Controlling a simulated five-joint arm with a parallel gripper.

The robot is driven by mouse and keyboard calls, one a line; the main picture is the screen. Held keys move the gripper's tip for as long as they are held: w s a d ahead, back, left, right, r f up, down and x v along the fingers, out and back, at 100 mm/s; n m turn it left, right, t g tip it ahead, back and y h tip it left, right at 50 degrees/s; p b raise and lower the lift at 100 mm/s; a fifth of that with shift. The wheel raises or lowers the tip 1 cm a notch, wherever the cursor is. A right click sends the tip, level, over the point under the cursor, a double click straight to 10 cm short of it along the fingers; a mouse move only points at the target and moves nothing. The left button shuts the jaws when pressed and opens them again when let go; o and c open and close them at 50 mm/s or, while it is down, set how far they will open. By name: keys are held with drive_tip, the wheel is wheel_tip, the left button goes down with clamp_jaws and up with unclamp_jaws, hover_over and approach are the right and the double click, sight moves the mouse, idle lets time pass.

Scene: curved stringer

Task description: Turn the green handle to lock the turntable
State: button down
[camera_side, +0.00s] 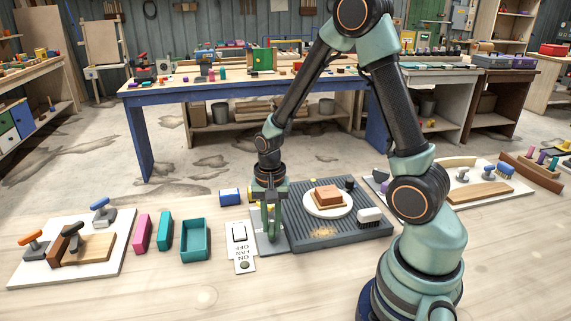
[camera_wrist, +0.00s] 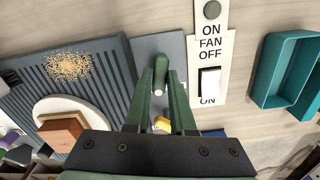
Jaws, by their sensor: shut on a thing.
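The green handle (camera_wrist: 160,68) rises from a grey plate beside the ribbed grey board, and its top is between my gripper's fingers in the wrist view. My gripper (camera_wrist: 162,84) is shut on it; the fingers are green too, so the contact is hard to make out. In the side view my gripper (camera_side: 270,228) points down over the plate and largely hides the handle. The turntable (camera_side: 344,213) is a round white disc on the ribbed board, with a brown block (camera_side: 327,194) on top. It also shows at the left of the wrist view (camera_wrist: 45,106).
A white fan switch panel (camera_side: 240,250) lies left of the plate. A teal tray (camera_side: 195,240), a pink block (camera_side: 143,232) and a white clamp board (camera_side: 110,262) lie further left. A brush (camera_side: 369,215) and tan crumbs (camera_wrist: 68,65) are on the ribbed board.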

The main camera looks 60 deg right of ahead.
sight(272, 226)
drive_tip(key=m, duration=0.6)
idle(0.6)
drive_tip(key=c, duration=0.8)
unclamp_jaws()
drive_tip(key=shift+o, duration=0.2)
wheel_tip(272, 226, up, 12)
drive_tip(key=shift+r, duration=0.1)
